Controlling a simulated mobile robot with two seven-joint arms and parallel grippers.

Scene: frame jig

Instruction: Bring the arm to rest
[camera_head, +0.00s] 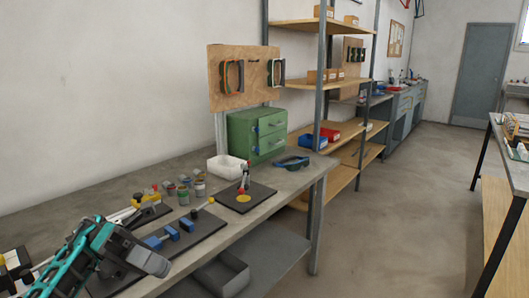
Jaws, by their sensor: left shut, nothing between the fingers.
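My left arm, teal and black, comes in from the lower left corner. Its gripper (157,264) is shut and empty, pointing right above the front edge of the workbench (290,183). Under and behind it lies a dark jig board (207,232) with blue blocks (172,233) on it. The arm hides the near left part of the board. My right gripper is out of view.
A black plate (259,199) with a red-and-white upright piece stands right of the board. Several small pots (199,187), a white bin (225,166), goggles (290,164) and a green drawer cabinet (257,134) stand behind. The floor (405,220) to the right is clear.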

